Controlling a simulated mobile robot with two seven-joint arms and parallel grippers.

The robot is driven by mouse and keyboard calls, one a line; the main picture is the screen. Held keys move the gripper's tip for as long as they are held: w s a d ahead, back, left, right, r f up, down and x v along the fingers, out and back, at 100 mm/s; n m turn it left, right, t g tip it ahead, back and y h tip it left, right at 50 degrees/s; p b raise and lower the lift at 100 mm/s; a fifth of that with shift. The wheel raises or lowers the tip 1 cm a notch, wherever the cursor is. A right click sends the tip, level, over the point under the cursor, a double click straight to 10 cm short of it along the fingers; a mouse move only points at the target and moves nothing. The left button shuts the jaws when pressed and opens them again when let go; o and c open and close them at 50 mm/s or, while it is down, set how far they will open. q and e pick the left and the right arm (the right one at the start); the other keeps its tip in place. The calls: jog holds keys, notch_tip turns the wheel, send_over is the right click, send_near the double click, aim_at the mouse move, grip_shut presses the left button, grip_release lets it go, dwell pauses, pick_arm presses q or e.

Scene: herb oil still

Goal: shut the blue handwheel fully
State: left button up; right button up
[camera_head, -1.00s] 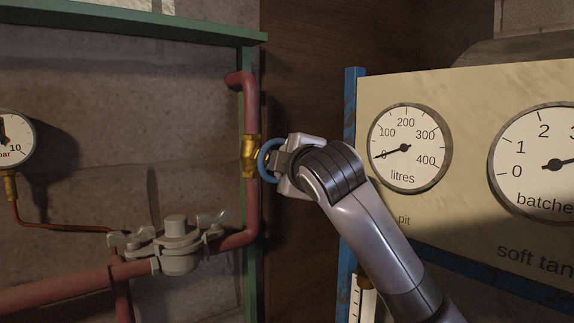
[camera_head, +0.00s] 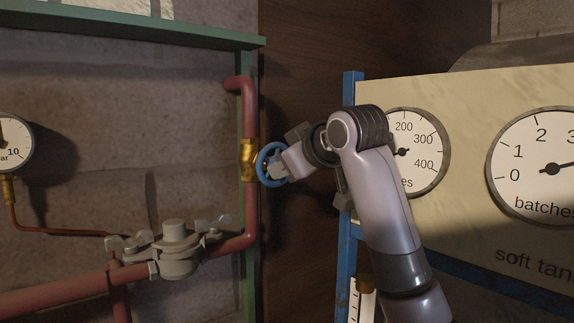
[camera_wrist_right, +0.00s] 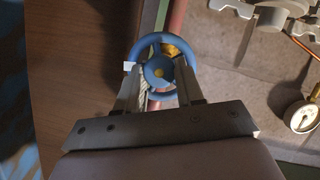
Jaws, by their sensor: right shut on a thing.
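The blue handwheel (camera_head: 267,165) sits on a brass valve (camera_head: 248,160) on the vertical red pipe, left of the wooden panel. My right gripper (camera_head: 277,170) is at the wheel, coming from its right. In the right wrist view the wheel (camera_wrist_right: 163,62) lies at the fingertips, and my right gripper (camera_wrist_right: 160,88) is shut on it, a finger on each side of its hub. The wheel's far rim and yellow centre show; its near part is partly hidden by the fingers. My left gripper is not in view.
A grey flanged fitting with wing nuts (camera_head: 177,247) sits on the lower red pipe. A pressure gauge (camera_head: 12,145) is at far left. A cream panel (camera_head: 465,95) with dials in a blue frame stands right, partly behind my right arm. A green shelf (camera_head: 130,22) runs above.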

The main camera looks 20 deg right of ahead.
jog(key=shift+m+y, duration=0.3)
jog(key=shift+m, duration=0.3)
dwell(0.3)
jog(key=o, duration=1)
jog(key=shift+o, duration=0.2)
jog(key=b+v, duration=0.1)
jog(key=v, duration=0.6)
jog(key=shift+b, duration=0.4)
jog(key=shift+d+r, duration=0.15)
